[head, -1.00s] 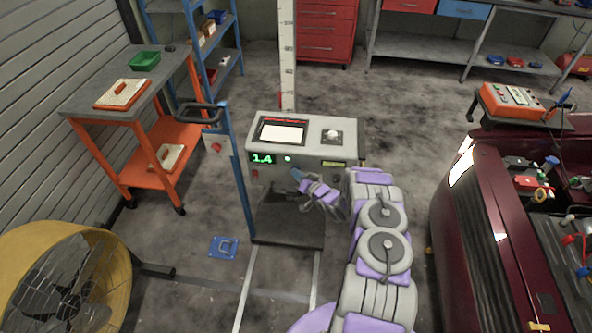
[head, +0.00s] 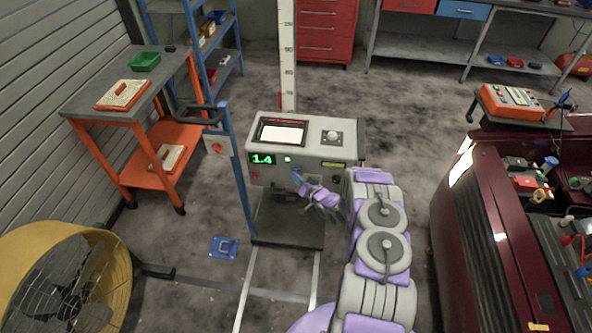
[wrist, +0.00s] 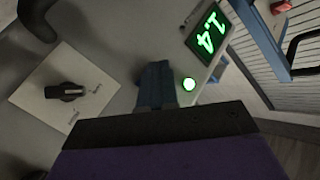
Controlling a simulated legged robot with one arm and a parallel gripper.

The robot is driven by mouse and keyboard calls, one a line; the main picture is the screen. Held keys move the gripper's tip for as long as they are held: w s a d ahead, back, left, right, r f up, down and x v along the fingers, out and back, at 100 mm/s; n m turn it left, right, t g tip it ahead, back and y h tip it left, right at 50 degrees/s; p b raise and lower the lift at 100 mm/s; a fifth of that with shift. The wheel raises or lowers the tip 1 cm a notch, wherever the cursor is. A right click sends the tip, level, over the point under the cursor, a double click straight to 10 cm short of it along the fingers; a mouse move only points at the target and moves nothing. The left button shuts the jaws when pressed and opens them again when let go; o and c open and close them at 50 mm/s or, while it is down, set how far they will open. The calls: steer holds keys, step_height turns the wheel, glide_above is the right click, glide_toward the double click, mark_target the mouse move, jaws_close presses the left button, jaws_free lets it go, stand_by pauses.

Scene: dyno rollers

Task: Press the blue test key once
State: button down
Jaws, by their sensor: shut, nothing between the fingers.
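The grey test console (head: 347,151) stands mid-picture in the head view, with a green 1.4 display (head: 262,160) and a small lamp (head: 287,160) on its front face. My gripper (head: 298,178) is at that face, below the lamp. Contact with the panel cannot be told.
A dark rotary switch on a pale plate (wrist: 92,102) lies left of the fingers in the wrist view. A blue post with a red button box (head: 218,146) stands left of the console. A yellow fan (head: 40,250) and a dark red car (head: 480,230) flank the floor.

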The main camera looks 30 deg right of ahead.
steer(key=shift+s, duration=0.1)
steer(key=shift+s+a+p, duration=0.35)
steer(key=shift+s+a, duration=0.35)
steer(key=shift+s, duration=0.3)
steer(key=shift+s+a+p, duration=0.35)
steer(key=shift+s+a, duration=0.35)
steer(key=shift+s, duration=0.3)
steer(key=shift+w+r, duration=0.1)
